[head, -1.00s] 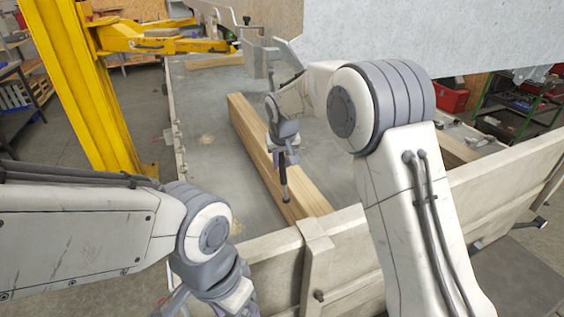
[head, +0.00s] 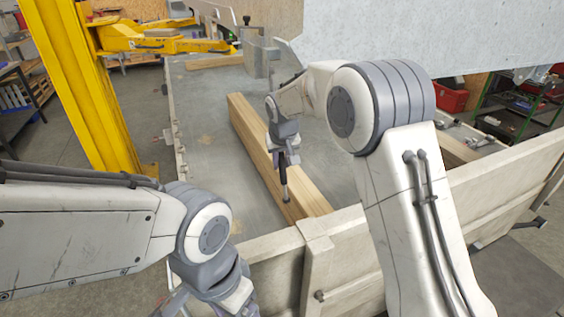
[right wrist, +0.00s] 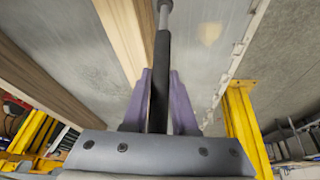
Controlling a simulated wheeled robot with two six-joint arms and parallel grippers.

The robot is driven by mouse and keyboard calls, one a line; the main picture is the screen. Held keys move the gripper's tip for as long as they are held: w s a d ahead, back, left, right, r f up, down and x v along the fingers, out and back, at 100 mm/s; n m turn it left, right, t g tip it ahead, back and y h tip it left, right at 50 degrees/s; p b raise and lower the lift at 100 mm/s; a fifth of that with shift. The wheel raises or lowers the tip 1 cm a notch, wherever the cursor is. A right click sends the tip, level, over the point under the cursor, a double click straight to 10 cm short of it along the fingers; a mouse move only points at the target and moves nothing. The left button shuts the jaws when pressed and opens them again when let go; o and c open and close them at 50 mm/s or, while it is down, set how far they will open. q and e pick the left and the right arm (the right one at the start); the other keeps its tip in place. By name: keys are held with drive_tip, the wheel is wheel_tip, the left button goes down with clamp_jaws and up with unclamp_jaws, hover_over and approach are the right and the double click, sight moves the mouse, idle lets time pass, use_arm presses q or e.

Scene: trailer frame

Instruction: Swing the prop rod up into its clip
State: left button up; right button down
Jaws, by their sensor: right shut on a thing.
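The prop rod (head: 287,192) shows in the head view as a slim bar with a dark sleeve and a paler metal end. My right gripper (head: 285,160) is above it, over the trailer bed, and points down. In the right wrist view the rod (right wrist: 161,80) passes between the two purple fingers of my right gripper (right wrist: 159,102), which are shut on its dark sleeve. The paler, thinner part runs to the top edge. I cannot make out the clip.
A long timber beam (head: 252,135) lies on the grey trailer bed (head: 205,100) behind the rod. The trailer's pale side wall (head: 400,235) crosses in front. A large grey panel (head: 430,35) hangs at upper right. A yellow lift post (head: 85,90) stands at left.

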drive_tip(key=shift+w+a+f+b, duration=0.1)
drive_tip(key=shift+w+f+b, duration=0.15)
drive_tip(key=shift+b, duration=0.2)
drive_tip(key=w+a+t+y+b, duration=0.1)
drive_tip(key=w+a+t+b, duration=0.1)
drive_tip(key=w+b, duration=0.4)
drive_tip(key=w+a+t+b, duration=0.2)
drive_tip(key=w+t+b, duration=0.2)
drive_tip(key=w+b, duration=0.2)
drive_tip(key=shift+w+a+r+m+t+y+b, duration=0.3)
drive_tip(key=shift+w+t+y+b, duration=0.1)
drive_tip(key=shift+w, duration=0.55)
